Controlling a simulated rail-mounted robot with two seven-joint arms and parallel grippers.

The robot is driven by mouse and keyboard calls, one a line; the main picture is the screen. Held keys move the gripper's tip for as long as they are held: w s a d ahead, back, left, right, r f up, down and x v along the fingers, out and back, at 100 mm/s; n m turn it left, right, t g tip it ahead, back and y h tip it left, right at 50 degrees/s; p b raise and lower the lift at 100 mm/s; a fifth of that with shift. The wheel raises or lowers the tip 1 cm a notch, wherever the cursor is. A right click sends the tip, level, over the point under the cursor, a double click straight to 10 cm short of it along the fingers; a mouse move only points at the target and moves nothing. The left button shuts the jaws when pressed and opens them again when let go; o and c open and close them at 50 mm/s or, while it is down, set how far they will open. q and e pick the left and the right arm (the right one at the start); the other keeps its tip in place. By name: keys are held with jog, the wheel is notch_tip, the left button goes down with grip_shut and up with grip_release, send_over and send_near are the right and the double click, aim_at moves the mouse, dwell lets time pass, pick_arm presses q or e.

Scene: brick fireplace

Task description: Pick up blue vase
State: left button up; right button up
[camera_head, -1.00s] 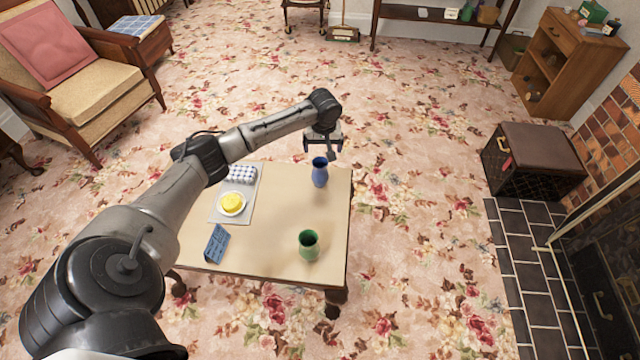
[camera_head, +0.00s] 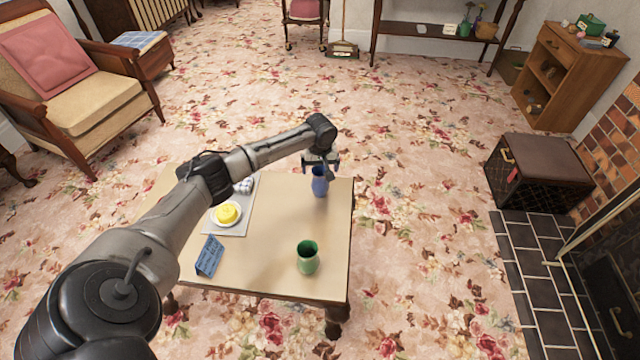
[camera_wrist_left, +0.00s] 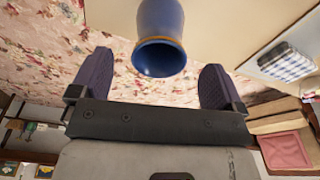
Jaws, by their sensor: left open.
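The blue vase (camera_head: 319,183) stands upright near the far right corner of the cream table (camera_head: 270,240). My left gripper (camera_head: 320,165) is open, just above and behind the vase's mouth in the head view. In the left wrist view, the vase (camera_wrist_left: 161,40) shows its round rim between the line of the two spread fingers (camera_wrist_left: 158,82), with a gap on each side. I cannot tell whether the fingertips overlap its sides. My right gripper is not in view.
A green vase (camera_head: 307,258) stands near the table's front right. A yellow item on a plate (camera_head: 228,214), a tray (camera_head: 240,228) and a blue card (camera_head: 209,256) lie to the left.

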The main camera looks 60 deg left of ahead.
aim_at(320, 170)
pick_arm(q)
jog(key=shift+w+a+f+b, duration=0.1)
jog(key=shift+a+f+b, duration=0.1)
jog(key=shift+f+b, duration=1)
jog(key=shift+w+a+f+b, duration=0.1)
jog(key=shift+a+f+b, duration=0.1)
jog(key=shift+f+b, duration=1)
jog(key=shift+f+p, duration=0.1)
jog(key=shift+p, duration=0.2)
jog(key=shift+c, duration=1.4)
jog(key=c, duration=0.7)
jog(key=shift+c, duration=0.6)
